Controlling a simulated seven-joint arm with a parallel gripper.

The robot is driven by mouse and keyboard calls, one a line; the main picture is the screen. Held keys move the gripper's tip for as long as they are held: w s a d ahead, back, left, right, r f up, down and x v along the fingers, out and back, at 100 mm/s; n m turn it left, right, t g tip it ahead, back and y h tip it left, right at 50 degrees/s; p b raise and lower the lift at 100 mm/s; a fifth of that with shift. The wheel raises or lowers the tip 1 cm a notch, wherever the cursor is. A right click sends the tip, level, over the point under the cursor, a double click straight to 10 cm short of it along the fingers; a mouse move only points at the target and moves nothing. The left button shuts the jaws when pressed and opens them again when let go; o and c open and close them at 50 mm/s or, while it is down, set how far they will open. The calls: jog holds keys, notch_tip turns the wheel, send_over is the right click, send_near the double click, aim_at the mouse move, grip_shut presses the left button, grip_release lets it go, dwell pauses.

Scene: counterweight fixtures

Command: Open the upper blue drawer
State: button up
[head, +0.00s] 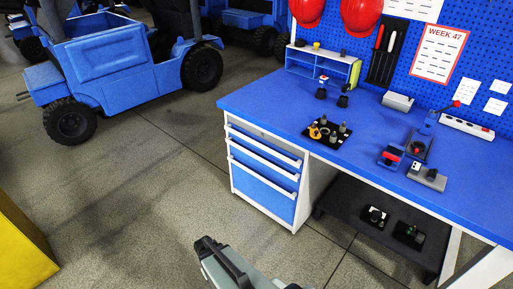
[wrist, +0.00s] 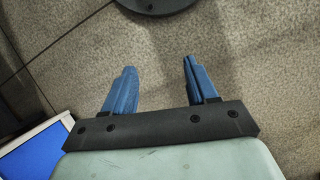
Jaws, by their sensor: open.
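The blue drawer unit stands under the left end of the workbench in the head view. Its upper blue drawer (head: 264,143) has a pale bar handle along its top and looks closed, with two more blue drawers below it. My gripper is open in the wrist view (wrist: 157,75), its two blue fingers apart with only floor between them. In the head view my pale green wrist is at the bottom edge, in front of the drawer unit and apart from it; the fingers are mostly out of frame. A blue panel with a white edge (wrist: 38,152) shows at lower left in the wrist view.
The blue workbench top (head: 270,98) carries small fixtures, including a black tray (head: 321,138) with parts. A dark lower shelf (head: 362,205) is right of the drawers. A blue vehicle (head: 110,65) stands at the back left. The floor before the drawers is clear.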

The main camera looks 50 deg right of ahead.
jog(key=w+d+r+h, duration=0.1)
jog(key=w+d+h, duration=0.1)
jog(key=w+d, duration=0.45)
jog(key=w+d+r+h, duration=0.1)
jog(key=w+d+h, duration=0.15)
jog(key=d, duration=0.75)
jog(key=n+t+h, duration=0.3)
jog(key=t+h, duration=0.2)
jog(key=h, duration=0.9)
send_near(258, 145)
jog(key=d, duration=0.8)
jog(key=shift+w+d+f, duration=0.1)
jog(key=shift+d, duration=0.25)
